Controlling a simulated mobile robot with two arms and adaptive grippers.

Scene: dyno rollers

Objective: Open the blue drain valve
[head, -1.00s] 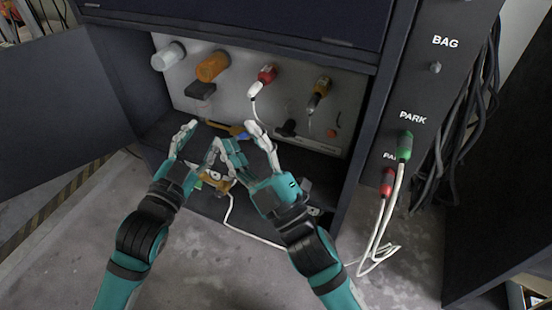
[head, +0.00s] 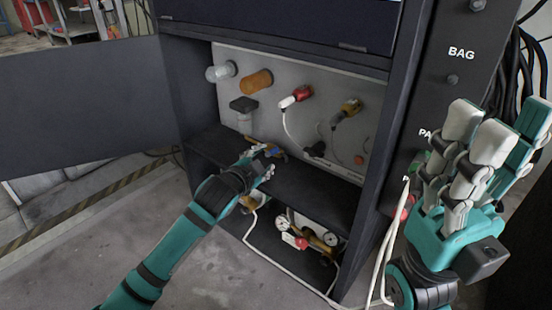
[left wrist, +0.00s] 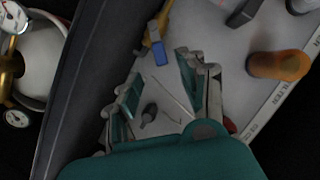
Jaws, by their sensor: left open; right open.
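The blue drain valve handle (head: 274,151) shows just past my left gripper in the head view, low at the front of the cabinet and partly hidden by the fingers. In the left wrist view the blue handle (left wrist: 161,53) sits at the end of a yellow part (left wrist: 154,33). My left gripper (head: 264,160) is open. In the left wrist view its fingers (left wrist: 160,86) are spread apart with the blue handle beyond them, and I see no grip on it. My right gripper (head: 492,142) is open, empty and raised at the right.
A grey panel inside the cabinet carries a clear knob (head: 220,72), an orange knob (head: 257,81), a red connector (head: 301,94) and a yellow connector (head: 350,108). A dark shelf edge (head: 318,185) runs below. Gauges (head: 282,223) and a white hose lie underneath. The cabinet door (head: 85,105) stands open at left.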

